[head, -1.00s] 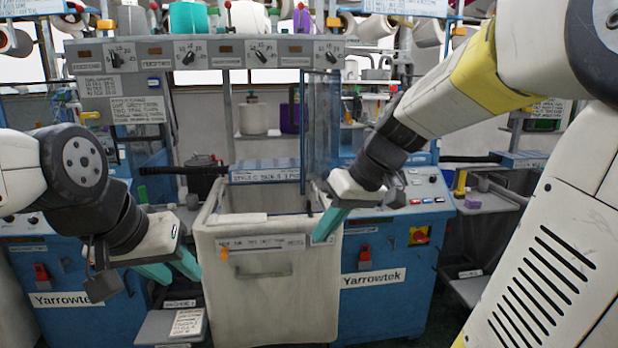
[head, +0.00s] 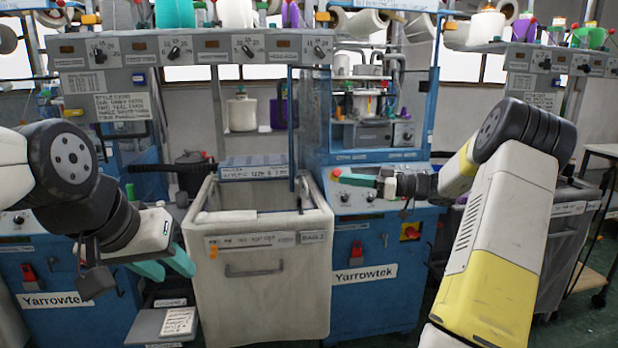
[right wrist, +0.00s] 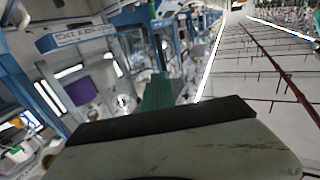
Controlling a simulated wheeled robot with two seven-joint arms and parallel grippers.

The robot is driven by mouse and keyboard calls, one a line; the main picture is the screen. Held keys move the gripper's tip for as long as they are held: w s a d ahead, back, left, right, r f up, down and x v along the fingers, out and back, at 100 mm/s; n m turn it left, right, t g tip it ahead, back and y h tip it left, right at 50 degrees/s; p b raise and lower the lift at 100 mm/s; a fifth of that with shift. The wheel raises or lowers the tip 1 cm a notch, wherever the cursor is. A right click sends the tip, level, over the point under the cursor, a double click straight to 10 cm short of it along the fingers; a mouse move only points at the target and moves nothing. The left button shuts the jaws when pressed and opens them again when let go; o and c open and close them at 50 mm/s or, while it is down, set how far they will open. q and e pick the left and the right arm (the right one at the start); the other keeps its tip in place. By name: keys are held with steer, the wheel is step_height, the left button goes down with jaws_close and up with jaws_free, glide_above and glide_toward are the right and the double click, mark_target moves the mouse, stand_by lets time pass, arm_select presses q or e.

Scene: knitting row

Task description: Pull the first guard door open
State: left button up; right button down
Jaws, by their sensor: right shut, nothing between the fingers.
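The guard door is a tinted see-through panel (head: 311,120) with a blue edge, at the left side of the middle machine (head: 372,155) in the head view. I see it at a steep angle, and the machine's knitting head (head: 372,100) beside it shows uncovered. My right gripper (head: 345,178) is shut and empty, its teal fingers pointing left, low in front of this machine and below and right of the door. A teal finger also shows in the right wrist view (right wrist: 157,95). My left gripper (head: 168,266) is open and empty, left of the bin.
A pale fabric bin (head: 262,285) stands in front, below the door. A control panel (head: 370,197) lies behind my right gripper. A low step (head: 165,325) sits left of the bin. Another machine (head: 545,75) stands at the right.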

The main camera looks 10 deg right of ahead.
mark_target(293, 174)
steer(key=x, duration=1.3)
steer(key=shift+a, duration=0.3)
steer(key=shift+w+a, duration=0.1)
steer(key=shift+a, duration=0.05)
steer(key=x, duration=1.4)
steer(key=shift+w+d, duration=0.2)
steer(key=shift+w, duration=0.2)
